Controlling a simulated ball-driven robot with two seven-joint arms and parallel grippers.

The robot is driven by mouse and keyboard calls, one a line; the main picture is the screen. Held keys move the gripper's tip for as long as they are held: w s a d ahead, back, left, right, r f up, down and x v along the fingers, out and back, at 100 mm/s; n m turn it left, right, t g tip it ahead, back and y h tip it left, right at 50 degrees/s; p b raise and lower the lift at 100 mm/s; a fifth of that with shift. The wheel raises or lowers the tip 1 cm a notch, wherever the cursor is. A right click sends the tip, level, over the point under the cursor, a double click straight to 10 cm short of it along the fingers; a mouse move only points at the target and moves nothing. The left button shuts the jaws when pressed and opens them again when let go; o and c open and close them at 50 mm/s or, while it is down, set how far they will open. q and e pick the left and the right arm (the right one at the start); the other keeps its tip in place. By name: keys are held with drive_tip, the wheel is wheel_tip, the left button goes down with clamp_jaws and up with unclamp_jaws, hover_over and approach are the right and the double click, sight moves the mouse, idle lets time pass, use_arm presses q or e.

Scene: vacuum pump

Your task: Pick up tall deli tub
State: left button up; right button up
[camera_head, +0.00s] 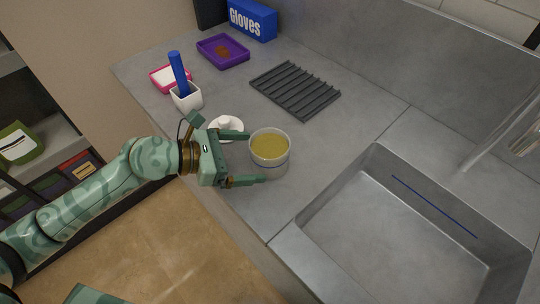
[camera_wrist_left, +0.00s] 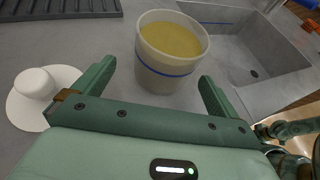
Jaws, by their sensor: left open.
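The tall deli tub (camera_head: 270,147) is a translucent round container with yellowish contents. It stands upright on the grey counter beside the sink. In the left wrist view the tub (camera_wrist_left: 169,72) shows a blue line around its side. My left gripper (camera_head: 254,158) is open, its two fingers pointing at the tub. In the left wrist view the gripper (camera_wrist_left: 155,85) has the tub just ahead, between the lines of its fingers. No grip on the tub shows. My right gripper is not clearly in view.
A white lid-like disc with a knob (camera_head: 226,127) lies close to the upper finger. A black ribbed rack (camera_head: 295,90), white cup with blue handle (camera_head: 186,97), pink tray (camera_head: 160,78), purple tray (camera_head: 223,51) and gloves box (camera_head: 252,19) stand behind. The sink (camera_head: 390,235) is at right.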

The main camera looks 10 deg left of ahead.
sight(267, 155)
use_arm(q)
drive_tip(key=x, duration=0.2)
drive_tip(key=b+x, duration=0.1)
drive_tip(key=x, duration=0.1)
drive_tip(key=shift+s+d+r, duration=0.15)
drive_tip(key=shift+d, duration=0.2)
drive_tip(key=shift+w+d, duration=0.25)
drive_tip(key=shift+d, duration=0.05)
drive_tip(key=shift+c, duration=0.4)
drive_tip(key=c, duration=1)
drive_tip(key=shift+r, duration=0.1)
